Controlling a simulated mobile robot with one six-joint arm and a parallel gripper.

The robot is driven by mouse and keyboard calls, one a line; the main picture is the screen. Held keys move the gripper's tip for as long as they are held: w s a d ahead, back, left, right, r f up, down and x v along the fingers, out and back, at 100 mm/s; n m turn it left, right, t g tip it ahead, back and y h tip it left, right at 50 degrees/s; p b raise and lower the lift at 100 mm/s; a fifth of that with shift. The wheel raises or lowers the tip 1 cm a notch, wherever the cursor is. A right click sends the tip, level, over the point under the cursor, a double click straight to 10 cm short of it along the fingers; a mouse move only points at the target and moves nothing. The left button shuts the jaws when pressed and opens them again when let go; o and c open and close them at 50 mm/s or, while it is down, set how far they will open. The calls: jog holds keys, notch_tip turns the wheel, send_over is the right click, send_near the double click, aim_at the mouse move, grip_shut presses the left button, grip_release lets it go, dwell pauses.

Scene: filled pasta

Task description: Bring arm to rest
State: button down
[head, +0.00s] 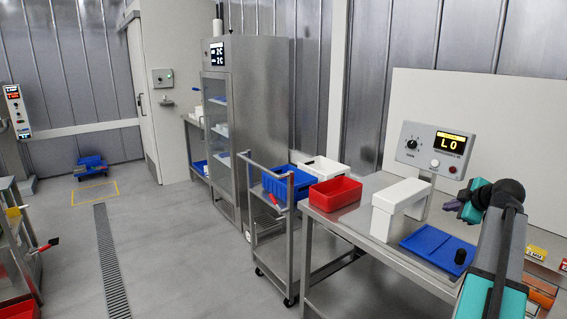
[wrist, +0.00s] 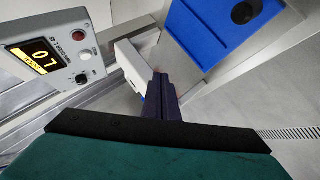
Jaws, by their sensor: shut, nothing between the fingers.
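My arm (head: 492,255), teal and dark grey, rises at the right of the head view and folds at its top joint. My gripper (head: 455,206) points left, above the bench and near the display unit. In the wrist view my gripper (wrist: 162,82) shows as two dark fingers closed together, with nothing between them. The fingers overlap the white box in that view and hide part of it; I cannot tell the gap, but I see no contact.
A display unit (head: 433,150) reading "LO", a white box (head: 400,208), a blue board (head: 438,246) with a black knob and a red bin (head: 336,192) are on the steel bench (head: 345,222). A cart (head: 270,220) holds a blue crate (head: 288,184).

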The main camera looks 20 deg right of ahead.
jog(key=w+a+f+n+g+y, duration=0.1)
jog(key=w+a+f+y, duration=0.1)
jog(key=w+a+f, duration=0.4)
jog(key=w+a+f+n+y, duration=0.1)
jog(key=w+a+f, duration=0.1)
jog(key=a+f, duration=0.7)
jog(key=w+a+f+n+g+y, duration=0.1)
jog(key=w+a+f+y, duration=0.1)
jog(key=w+a+f, duration=0.45)
jog(key=s+a+f+g+y, duration=0.1)
jog(key=s+a+f+g, duration=0.15)
jog(key=a+f, duration=0.95)
jog(key=s+a+f+g+y, duration=0.1)
jog(key=s+a+f+g, duration=0.15)
jog(key=a+f, duration=0.85)
jog(key=s+a+f+g, duration=0.5)
jog(key=s+a+f, duration=1.1)
jog(key=s, duration=0.1)
jog(key=s+f+m+g+h, duration=0.1)
jog(key=s+m, duration=0.4)
jog(key=s, duration=0.5)
jog(key=s+f+m+g+h, duration=0.2)
jog(key=s+m, duration=0.4)
jog(key=s, duration=0.5)
jog(key=shift+a+f+m+g+h, duration=0.3)
jog(key=shift+a+f+g, duration=0.1)
jog(key=shift+f, duration=0.45)
